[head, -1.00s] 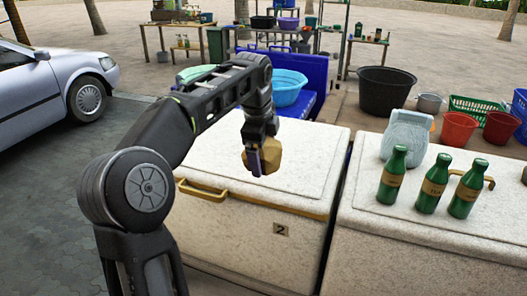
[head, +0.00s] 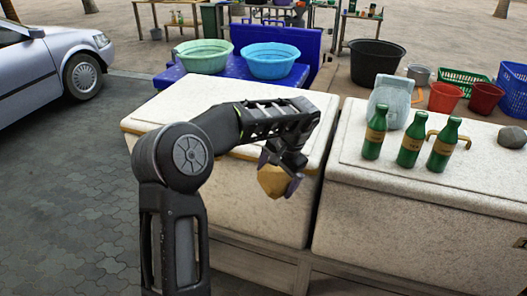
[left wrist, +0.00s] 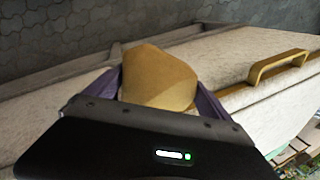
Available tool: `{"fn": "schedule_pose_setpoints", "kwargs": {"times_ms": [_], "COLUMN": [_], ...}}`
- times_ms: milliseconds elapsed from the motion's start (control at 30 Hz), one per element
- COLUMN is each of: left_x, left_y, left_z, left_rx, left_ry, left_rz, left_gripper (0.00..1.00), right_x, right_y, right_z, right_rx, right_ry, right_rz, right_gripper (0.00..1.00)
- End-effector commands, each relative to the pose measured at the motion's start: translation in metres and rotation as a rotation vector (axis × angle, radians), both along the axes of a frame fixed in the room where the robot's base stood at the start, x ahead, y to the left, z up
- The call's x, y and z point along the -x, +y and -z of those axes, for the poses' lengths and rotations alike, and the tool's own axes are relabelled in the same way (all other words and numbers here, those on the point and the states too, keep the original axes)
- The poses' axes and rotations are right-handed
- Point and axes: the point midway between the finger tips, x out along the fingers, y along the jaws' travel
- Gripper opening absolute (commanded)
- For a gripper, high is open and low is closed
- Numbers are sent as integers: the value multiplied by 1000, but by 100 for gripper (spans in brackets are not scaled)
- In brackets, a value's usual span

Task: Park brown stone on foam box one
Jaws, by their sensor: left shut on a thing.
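My left gripper (head: 284,180) is shut on the brown stone (head: 271,182). It holds the stone in the air before the front right part of the left white foam box (head: 180,105). In the left wrist view, the tan, faceted stone (left wrist: 158,78) sits between the purple fingers, with the box's brass handle (left wrist: 278,66) to the right. The right white foam box (head: 460,182) stands beside it across a narrow gap. A number 2 shows on the left box in the earlier view; my arm or the stone hides it now. My right gripper is not in view.
The right box's lid bears three green bottles (head: 409,142), a pale grey jug-like container (head: 389,100) and a grey stone (head: 512,137). Its front left lid area is clear. Two basins (head: 270,62) stand behind the left box. A car (head: 45,65) is at far left.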

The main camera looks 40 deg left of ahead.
Motion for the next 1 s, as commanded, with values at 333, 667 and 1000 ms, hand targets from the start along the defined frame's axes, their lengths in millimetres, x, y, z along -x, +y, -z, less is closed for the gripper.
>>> {"fn": "schedule_pose_setpoints", "kwargs": {"times_ms": [333,667,1000], "left_x": [17,52,59], "left_y": [-113,-192,-203], "left_z": [124,179,187], "left_rx": [0,0,1], "left_ry": [3,-5,-6], "left_rz": [-230,-158,-139], "left_gripper": [21,21,21], "right_x": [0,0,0], "right_y": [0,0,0], "right_z": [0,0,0], "right_rx": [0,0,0], "right_ry": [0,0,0], "right_rz": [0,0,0], "right_gripper": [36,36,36]}}
